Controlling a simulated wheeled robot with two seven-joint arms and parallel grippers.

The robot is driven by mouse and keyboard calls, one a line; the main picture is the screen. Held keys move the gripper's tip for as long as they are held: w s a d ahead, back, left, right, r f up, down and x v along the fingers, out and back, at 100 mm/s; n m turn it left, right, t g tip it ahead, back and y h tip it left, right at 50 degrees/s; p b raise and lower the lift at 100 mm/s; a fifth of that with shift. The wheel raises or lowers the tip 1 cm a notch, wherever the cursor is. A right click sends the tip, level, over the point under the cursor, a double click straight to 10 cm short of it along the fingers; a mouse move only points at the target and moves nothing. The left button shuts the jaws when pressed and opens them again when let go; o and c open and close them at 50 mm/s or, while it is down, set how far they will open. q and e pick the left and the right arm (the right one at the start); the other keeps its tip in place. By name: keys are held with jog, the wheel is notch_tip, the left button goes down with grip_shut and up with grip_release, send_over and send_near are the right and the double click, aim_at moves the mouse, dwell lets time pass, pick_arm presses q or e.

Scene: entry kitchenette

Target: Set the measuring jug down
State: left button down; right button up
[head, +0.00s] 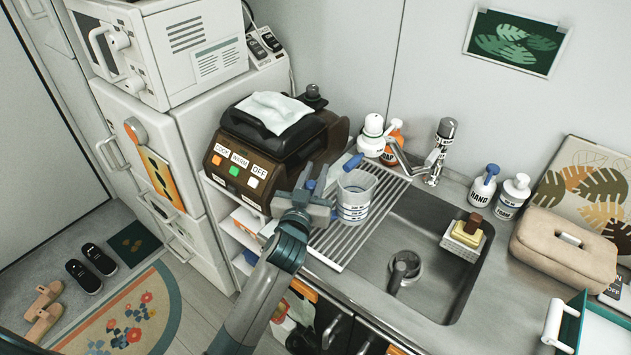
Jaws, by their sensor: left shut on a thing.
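The measuring jug (354,198) is a clear, pale container with dark markings and a blue handle part (352,162) at its upper left. It appears upright over the drying rack (349,244) at the left side of the sink. My left gripper (318,190) comes in from below left and is shut on the jug at its left side. The gripper hides part of that side. I cannot tell whether the jug's base touches the rack. My right gripper is not in view.
A brown cooker (272,150) with a white cloth stands close left of the jug. Pump bottles (373,135) and the faucet (437,152) stand behind. The sink basin (440,239) is to the right, with a sponge holder (463,236). A beige case (564,249) lies farther right.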

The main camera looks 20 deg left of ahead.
pick_arm(q)
jog(key=shift+f+p, duration=0.45)
jog(key=shift+f, duration=1.5)
jog(key=c, duration=1.5)
grip_release()
jog(key=shift+r, duration=0.1)
jog(key=shift+r, duration=0.15)
